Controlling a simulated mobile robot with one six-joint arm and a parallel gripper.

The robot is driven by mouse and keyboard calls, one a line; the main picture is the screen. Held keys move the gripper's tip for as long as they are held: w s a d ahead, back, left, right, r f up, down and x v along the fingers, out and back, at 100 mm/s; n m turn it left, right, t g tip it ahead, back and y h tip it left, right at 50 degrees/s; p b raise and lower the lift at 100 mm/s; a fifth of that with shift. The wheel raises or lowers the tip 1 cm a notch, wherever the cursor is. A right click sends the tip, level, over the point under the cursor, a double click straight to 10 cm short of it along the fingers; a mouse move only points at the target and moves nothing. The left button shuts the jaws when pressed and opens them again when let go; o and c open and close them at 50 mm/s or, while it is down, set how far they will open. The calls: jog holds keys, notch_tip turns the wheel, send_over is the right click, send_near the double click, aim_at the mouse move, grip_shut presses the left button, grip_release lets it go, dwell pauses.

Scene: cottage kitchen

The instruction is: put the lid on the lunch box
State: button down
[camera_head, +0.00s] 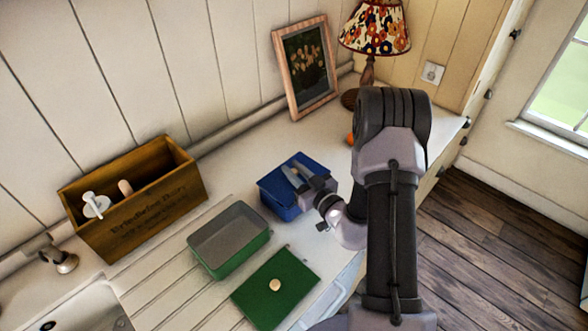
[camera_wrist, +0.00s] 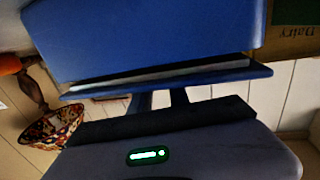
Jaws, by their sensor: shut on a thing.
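My gripper (camera_head: 297,178) is at a blue box-like thing (camera_head: 280,203) on the counter and is shut on it, with the fingers over its top. In the wrist view the blue thing (camera_wrist: 150,40) fills the top, with a long rim in front of the fingers (camera_wrist: 160,100). Whether the grip is on a separate blue lid or on a box's rim is not clear. An open green box (camera_head: 238,262) stands to the left, grey inside. A flat green lid (camera_head: 262,303) with a pale round knob lies in front of it, apart from it.
A wooden crate (camera_head: 150,220) with utensils stands at the left, near the sink (camera_head: 75,310). A picture frame (camera_head: 305,65) and a flowered lamp (camera_head: 375,28) stand behind. A small orange thing (camera_head: 350,138) is partly hidden by my arm. Counter shows between crate and blue thing.

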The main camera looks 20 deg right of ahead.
jog(key=shift+f+b, duration=0.35)
jog(key=shift+f, duration=0.3)
jog(key=c, duration=1.5)
grip_release()
jog(key=shift+v, duration=5.55)
jog(key=shift+a, duration=0.1)
